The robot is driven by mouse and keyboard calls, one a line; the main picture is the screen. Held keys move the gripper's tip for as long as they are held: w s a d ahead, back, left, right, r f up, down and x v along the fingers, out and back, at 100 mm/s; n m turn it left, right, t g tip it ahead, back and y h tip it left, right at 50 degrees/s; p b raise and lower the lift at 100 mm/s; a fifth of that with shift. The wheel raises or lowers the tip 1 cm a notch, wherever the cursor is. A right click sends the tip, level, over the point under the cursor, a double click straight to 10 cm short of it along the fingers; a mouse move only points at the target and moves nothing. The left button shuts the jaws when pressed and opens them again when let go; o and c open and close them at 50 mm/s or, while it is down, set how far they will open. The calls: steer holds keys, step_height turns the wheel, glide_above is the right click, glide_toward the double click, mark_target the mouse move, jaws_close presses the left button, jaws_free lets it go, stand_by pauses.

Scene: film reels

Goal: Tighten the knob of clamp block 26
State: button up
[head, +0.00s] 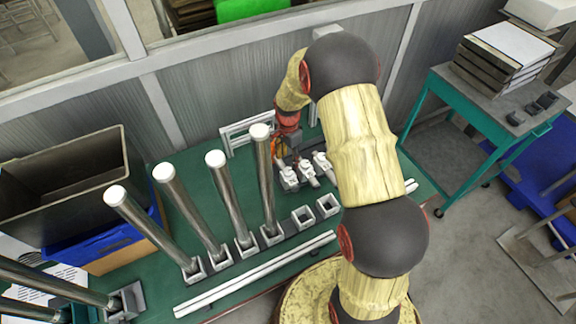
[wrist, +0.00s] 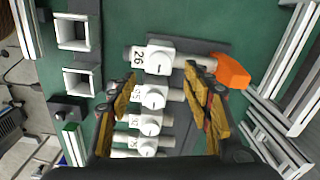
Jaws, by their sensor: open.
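My gripper (wrist: 162,74) is open and empty.
Square sockets (wrist: 72,32) are to the left, and a metal frame (head: 236,133) stands behind. Tall metal posts (head: 264,185) rise left of the blocks on the green table.

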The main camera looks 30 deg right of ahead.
step_height(320, 180, up, 5)
steer(key=shift+r, duration=0.2)
stand_by(0.6)
